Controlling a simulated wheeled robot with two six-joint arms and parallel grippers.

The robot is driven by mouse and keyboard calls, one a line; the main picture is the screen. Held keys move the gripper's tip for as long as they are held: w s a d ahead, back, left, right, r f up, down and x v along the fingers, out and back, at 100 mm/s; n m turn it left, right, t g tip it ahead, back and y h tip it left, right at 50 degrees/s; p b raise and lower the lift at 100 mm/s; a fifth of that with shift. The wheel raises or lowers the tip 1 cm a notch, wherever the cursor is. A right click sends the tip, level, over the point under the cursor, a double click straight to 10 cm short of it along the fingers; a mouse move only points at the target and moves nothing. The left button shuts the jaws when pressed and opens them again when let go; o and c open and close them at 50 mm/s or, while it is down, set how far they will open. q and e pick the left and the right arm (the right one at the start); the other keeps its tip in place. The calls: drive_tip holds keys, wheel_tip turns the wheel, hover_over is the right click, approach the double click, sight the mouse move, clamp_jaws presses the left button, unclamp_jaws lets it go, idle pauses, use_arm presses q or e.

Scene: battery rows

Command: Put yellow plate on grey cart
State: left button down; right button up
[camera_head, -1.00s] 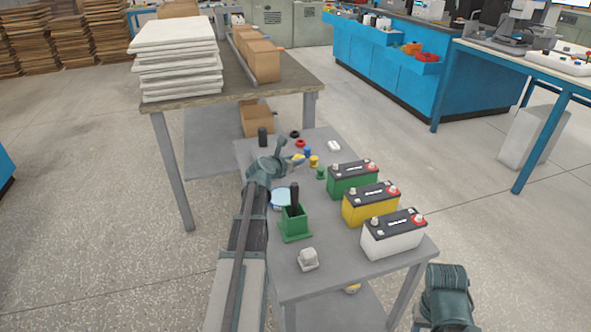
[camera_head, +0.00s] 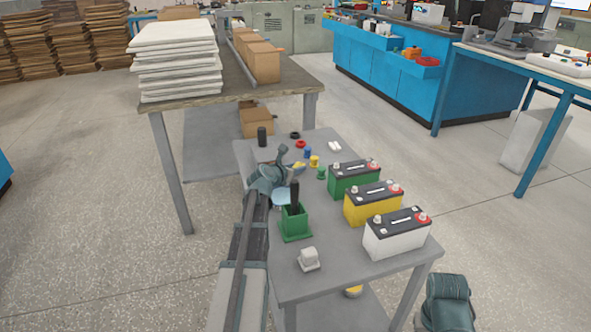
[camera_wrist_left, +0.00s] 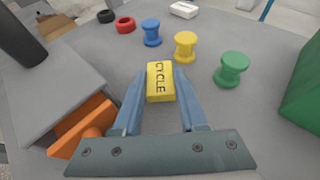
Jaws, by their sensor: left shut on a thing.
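A small yellow plate (camera_wrist_left: 160,82) with the dark word "CYCLE" is between the fingers of my left gripper (camera_wrist_left: 160,100), which is shut on it. In the head view the plate (camera_head: 299,166) is a small yellow patch at the tip of the left gripper (camera_head: 291,168). The grey cart (camera_head: 345,272) is the grey table under them. The plate is over or on its top; I cannot tell whether it touches. My right arm shows at the lower right of the head view, but its gripper is not visible.
Green (camera_head: 355,180), yellow (camera_head: 373,203) and white (camera_head: 396,234) batteries stand on the right. A green holder (camera_head: 294,224) with a black rod is nearer. Yellow (camera_wrist_left: 185,46), blue (camera_wrist_left: 151,32) and green (camera_wrist_left: 231,69) spools stand beyond the plate. An orange part (camera_wrist_left: 84,127) lies left.

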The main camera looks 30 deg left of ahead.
use_arm(q)
drive_tip(key=c, duration=0.8)
unclamp_jaws()
drive_tip(key=shift+f, duration=0.1)
drive_tip(key=shift+o, duration=0.2)
drive_tip(key=shift+r+p, duration=0.25)
drive_tip(key=shift+p, duration=0.05)
drive_tip(key=p+v, duration=0.4)
drive_tip(key=v, duration=0.6)
drive_tip(key=shift+s, duration=0.25)
drive_tip(key=shift+v, duration=0.75)
drive_tip(key=shift+r+p, duration=0.15)
drive_tip(key=shift+p, duration=0.15)
